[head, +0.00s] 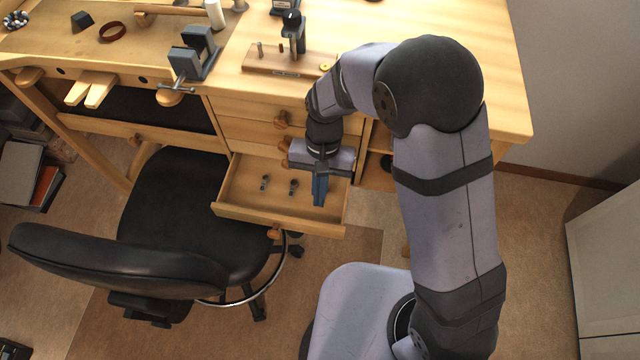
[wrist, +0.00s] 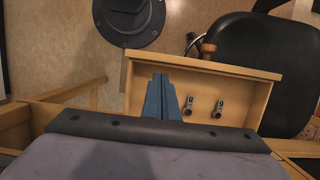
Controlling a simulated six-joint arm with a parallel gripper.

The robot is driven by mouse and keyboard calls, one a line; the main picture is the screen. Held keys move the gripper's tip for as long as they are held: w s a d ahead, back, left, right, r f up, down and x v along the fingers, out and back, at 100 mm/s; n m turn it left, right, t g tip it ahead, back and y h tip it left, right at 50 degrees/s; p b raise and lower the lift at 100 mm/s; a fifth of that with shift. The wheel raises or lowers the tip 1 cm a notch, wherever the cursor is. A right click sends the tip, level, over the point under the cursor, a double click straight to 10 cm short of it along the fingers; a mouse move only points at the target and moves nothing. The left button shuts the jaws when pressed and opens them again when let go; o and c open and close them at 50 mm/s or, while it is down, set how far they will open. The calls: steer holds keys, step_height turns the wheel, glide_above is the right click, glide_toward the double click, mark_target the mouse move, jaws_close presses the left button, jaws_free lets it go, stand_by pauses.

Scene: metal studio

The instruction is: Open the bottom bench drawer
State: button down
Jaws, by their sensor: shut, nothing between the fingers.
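The bottom bench drawer (head: 232,212) is pulled out from the bench, below several shut drawers. Its round wooden knob (head: 274,232) is on the front panel. Two small dark metal items (head: 293,187) lie inside it. In the wrist view the open drawer (wrist: 240,70) shows with its knob (wrist: 208,47) beyond the front edge. My gripper (head: 319,198) is shut and empty, over the right part of the drawer, apart from the knob. Its blue fingers also show in the wrist view (wrist: 160,95), pointing toward the drawer front. Whether they touch the drawer cannot be told.
A black chair (head: 165,215) stands close to the drawer's left side and front. The wooden bench top (head: 420,50) carries a vise (head: 195,55) and a wooden stand (head: 285,60). Open floor lies to the right, beside a white cabinet (head: 610,250).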

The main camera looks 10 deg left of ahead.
steer(key=shift+x, duration=2.6)
steer(key=s+p, duration=0.1)
steer(key=s, duration=0.7)
steer(key=shift+s, duration=0.35)
steer(key=shift+p, duration=0.3)
steer(key=p+v, duration=0.9)
steer(key=v, duration=0.1)
steer(key=shift+p, duration=0.35)
